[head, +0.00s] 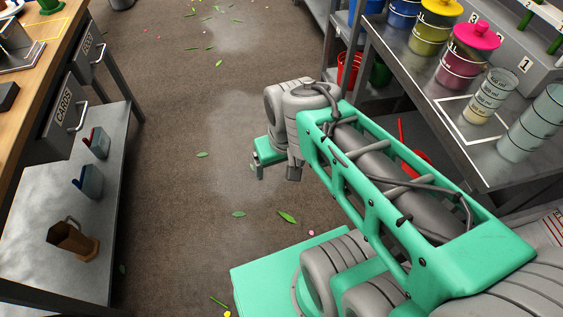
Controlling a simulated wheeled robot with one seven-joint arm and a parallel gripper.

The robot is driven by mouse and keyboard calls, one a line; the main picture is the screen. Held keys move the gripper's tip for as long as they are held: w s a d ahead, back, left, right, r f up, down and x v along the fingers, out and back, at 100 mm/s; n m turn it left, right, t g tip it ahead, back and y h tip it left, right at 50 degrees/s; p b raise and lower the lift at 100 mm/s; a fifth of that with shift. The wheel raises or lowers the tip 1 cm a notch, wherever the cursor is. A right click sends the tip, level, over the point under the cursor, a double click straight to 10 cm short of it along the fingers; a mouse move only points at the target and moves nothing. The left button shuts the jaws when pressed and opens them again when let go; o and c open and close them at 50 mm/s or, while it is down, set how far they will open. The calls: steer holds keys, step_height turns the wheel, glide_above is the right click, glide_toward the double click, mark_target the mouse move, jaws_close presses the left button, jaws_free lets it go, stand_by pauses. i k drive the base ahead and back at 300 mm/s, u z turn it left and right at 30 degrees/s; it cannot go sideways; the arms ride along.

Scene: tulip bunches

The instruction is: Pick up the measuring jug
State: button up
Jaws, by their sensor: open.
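A clear graduated vessel with millilitre marks, which looks like the measuring jug (490,97), stands upright inside a white outlined rectangle on the right bench. No handle shows on it. A larger bluish clear vessel with marks (531,124) stands just in front of it, to the right. My gripper (262,170) is open and hangs over the floor in the aisle, well to the left of the marked vessels and touching nothing. Its fingertips are small and partly hidden.
Lidded pink (467,58), yellow (431,27) and blue (403,12) canisters line the back of the right bench (430,82). A wooden workbench (42,62) stands at the left. The aisle floor (170,130) is open, with scattered leaves and petals.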

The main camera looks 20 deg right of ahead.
mark_target(543, 118)
steer(key=z, duration=2.5)
